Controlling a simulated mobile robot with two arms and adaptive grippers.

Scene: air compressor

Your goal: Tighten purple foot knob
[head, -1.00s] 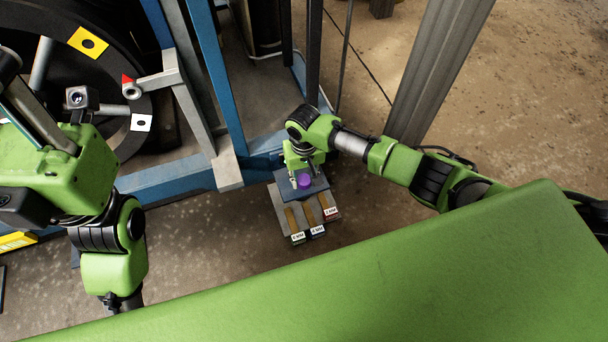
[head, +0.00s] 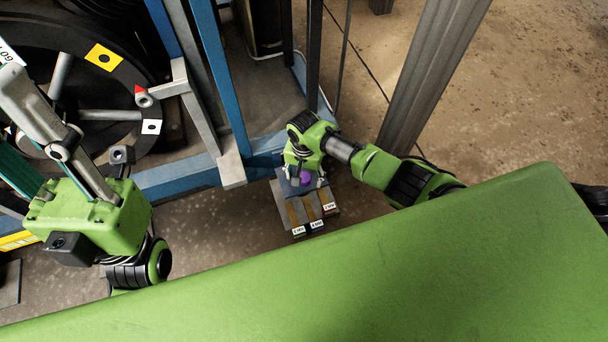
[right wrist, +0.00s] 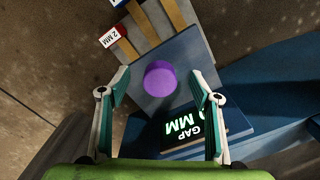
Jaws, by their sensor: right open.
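The purple foot knob (head: 306,178) sits on the blue foot plate (head: 290,186) at the frame's lower corner. In the right wrist view the round purple knob (right wrist: 160,80) lies between my right gripper's fingertips (right wrist: 158,90), with a gap on each side. My right gripper (head: 305,182) is open, pointing down at the knob, and partly hides it in the head view. A dark display (right wrist: 190,130) beside the knob reads "GAP" and "MM"; its number is partly covered by a finger. My left gripper (head: 45,135) is at the far left, away from the knob, its fingertips not clearly shown.
Several labelled shim strips (head: 311,212) lie beside the foot; one label (right wrist: 112,37) reads 2 MM. The blue frame (head: 180,180) and a large black wheel (head: 95,90) stand at left. A grey post (head: 430,75) rises to the right. Concrete floor is open beyond it.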

